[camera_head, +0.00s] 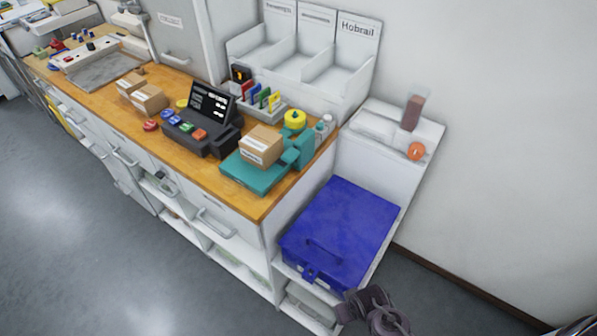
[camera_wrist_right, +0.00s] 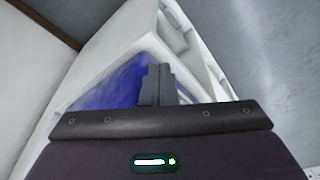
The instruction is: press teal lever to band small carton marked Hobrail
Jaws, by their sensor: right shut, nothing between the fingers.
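A small brown carton (camera_head: 262,146) sits on the flat plate of the teal banding machine (camera_head: 250,176) at the right end of the wooden counter. Its label is too small to read. A teal lever (camera_head: 290,157) stands beside the carton, on its right, below a yellow roll (camera_head: 294,119). My right gripper (camera_head: 362,304) is low at the front of the blue box, well apart from the lever and carton. In the right wrist view its fingers (camera_wrist_right: 158,84) are shut together and empty. My left gripper is out of view.
A blue lidded box (camera_head: 340,232) stands right of the counter. The white bins behind include one marked Hobrail (camera_head: 358,30). A black terminal (camera_head: 212,103), coloured buttons and two more cartons (camera_head: 149,98) occupy the counter. A shelf (camera_head: 428,131) holds an orange item.

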